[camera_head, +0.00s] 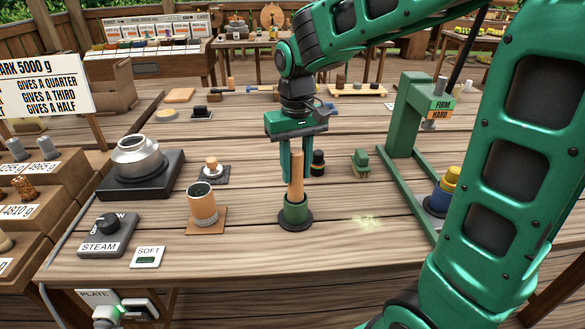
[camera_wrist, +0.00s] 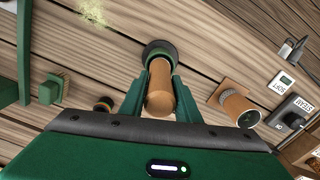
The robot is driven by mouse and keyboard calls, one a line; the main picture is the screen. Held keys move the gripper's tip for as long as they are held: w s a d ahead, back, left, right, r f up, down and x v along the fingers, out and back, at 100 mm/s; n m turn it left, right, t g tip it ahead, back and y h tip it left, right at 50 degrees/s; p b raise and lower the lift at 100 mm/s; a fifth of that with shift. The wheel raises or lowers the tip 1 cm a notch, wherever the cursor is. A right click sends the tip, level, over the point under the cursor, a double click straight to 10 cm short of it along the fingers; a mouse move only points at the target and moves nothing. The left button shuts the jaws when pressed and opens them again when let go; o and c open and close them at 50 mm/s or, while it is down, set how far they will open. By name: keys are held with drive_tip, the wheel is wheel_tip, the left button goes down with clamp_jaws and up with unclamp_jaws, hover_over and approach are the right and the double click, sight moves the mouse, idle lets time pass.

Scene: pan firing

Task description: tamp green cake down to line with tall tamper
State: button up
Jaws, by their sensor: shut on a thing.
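My gripper (camera_head: 297,178) is shut on the tall wooden tamper (camera_head: 296,165), which stands upright; its round top shows between the fingers in the wrist view (camera_wrist: 160,95). The tamper's lower end is in or just over a small green cup (camera_head: 295,213) on a round dark base. The base also shows in the wrist view (camera_wrist: 160,47), beyond the tamper. The green cake and any line are not visible; the tamper and cup wall hide the inside of the cup.
A brown cup (camera_head: 204,207) stands on a mat to the left, with a small knob tamper (camera_head: 211,167) behind it. A green brush (camera_head: 360,160) and a dark banded piece (camera_head: 318,165) stand behind right. Pale powder (camera_head: 367,222) lies right. A green press (camera_head: 402,115) stands further right.

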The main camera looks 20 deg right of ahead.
sight(296, 150)
drive_tip(key=shift+f, duration=0.5)
idle(1.2)
drive_tip(key=shift+r, duration=3.55)
